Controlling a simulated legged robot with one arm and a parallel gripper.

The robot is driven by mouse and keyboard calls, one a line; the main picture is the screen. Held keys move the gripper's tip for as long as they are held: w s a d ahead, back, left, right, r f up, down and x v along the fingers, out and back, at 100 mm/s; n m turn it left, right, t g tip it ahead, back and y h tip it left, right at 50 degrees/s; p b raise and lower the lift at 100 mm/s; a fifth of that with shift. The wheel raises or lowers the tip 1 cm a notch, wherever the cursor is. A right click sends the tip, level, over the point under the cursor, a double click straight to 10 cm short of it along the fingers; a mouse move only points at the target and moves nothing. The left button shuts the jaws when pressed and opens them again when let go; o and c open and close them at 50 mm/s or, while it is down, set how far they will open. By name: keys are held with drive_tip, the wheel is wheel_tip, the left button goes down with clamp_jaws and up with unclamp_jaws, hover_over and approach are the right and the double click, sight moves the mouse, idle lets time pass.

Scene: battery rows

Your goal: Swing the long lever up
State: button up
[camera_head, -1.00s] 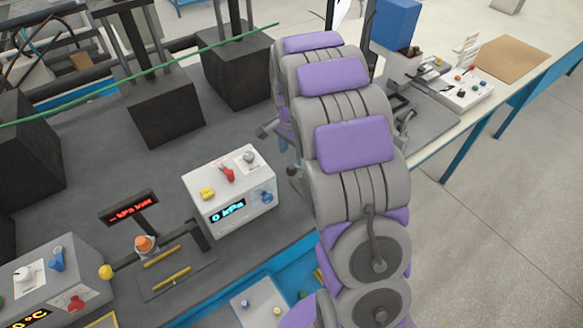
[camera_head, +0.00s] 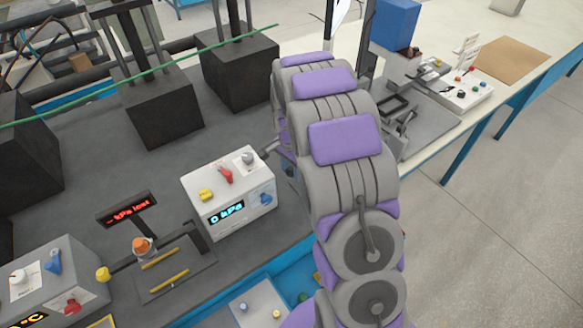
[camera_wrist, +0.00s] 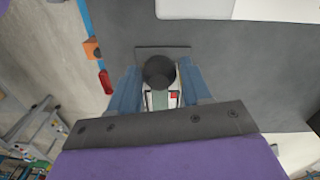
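In the wrist view my gripper (camera_wrist: 160,64) shows as two blue fingers, spread apart. A dark round knob (camera_wrist: 159,73) lies between them, probably the lever's end seen from above; I cannot tell whether the fingers touch it. A dark plate (camera_wrist: 164,50) and small white, green and red parts show around and below the knob. In the head view my arm hides the gripper and whatever lies behind it. A grey bar (camera_head: 271,151) shows at the arm's left edge; I cannot tell what it belongs to.
A white control box reading 0 kPa (camera_head: 229,197) stands left of my arm. A second control box (camera_head: 52,279) and a stand with a red display (camera_head: 127,208) are farther left. A dark grey fixture (camera_head: 425,128) stands behind my arm. Open floor (camera_head: 500,240) is at right.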

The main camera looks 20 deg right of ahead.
drive_tip(key=shift+a, duration=0.1)
clamp_jaws()
drive_tip(key=shift+r, duration=0.15)
